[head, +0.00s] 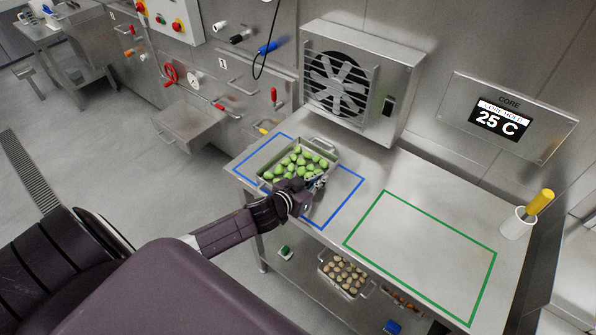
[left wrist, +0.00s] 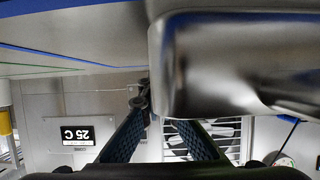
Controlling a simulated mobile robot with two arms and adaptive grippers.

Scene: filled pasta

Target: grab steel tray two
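A steel tray (head: 266,168) full of green pieces sits at the blue outline on the steel table in the head view. I cannot tell which tray is number two. My left gripper (head: 310,190) is at the tray's near right corner. In the left wrist view, the tray's shiny wall (left wrist: 240,75) fills the upper right, close to the blue ribbed fingers of my left gripper (left wrist: 158,113). The fingers slant towards each other, and the tray hides one fingertip. Whether they hold the handle is not clear. My right gripper is not in view.
A second steel tray (head: 348,291) with pale round pieces is on the lower shelf. The green outline (head: 385,192) on the table is empty. A fan unit (head: 360,80) stands behind, and a white holder with a yellow-handled tool (head: 518,222) stands at the right.

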